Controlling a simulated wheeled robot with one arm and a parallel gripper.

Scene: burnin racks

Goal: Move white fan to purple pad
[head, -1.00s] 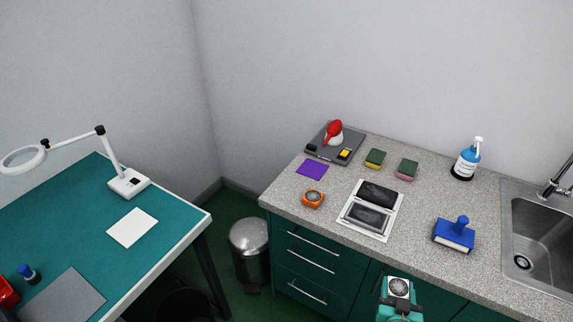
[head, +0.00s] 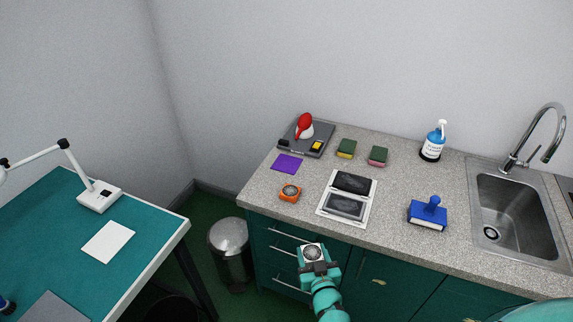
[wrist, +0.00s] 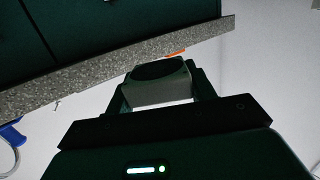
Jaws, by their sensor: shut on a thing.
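The white fan (head: 312,252) is a small white block with a dark round face. My gripper (head: 314,262) is shut on it and holds it in front of the counter's drawers, below the counter top edge. In the wrist view the fan (wrist: 160,92) sits between the two fingers of my gripper (wrist: 160,88), its dark face showing at the top. The purple pad (head: 287,163) lies flat and bare on the counter's left part, behind an orange fan.
The orange fan (head: 290,193) sits near the counter's front edge. A grey tray (head: 318,147) with a red-topped item, two sponges, a white-framed panel (head: 328,214), a blue brush (head: 428,214) and a spray bottle (head: 433,142) stand on the counter (head: 395,190). A bin (head: 229,237) stands left.

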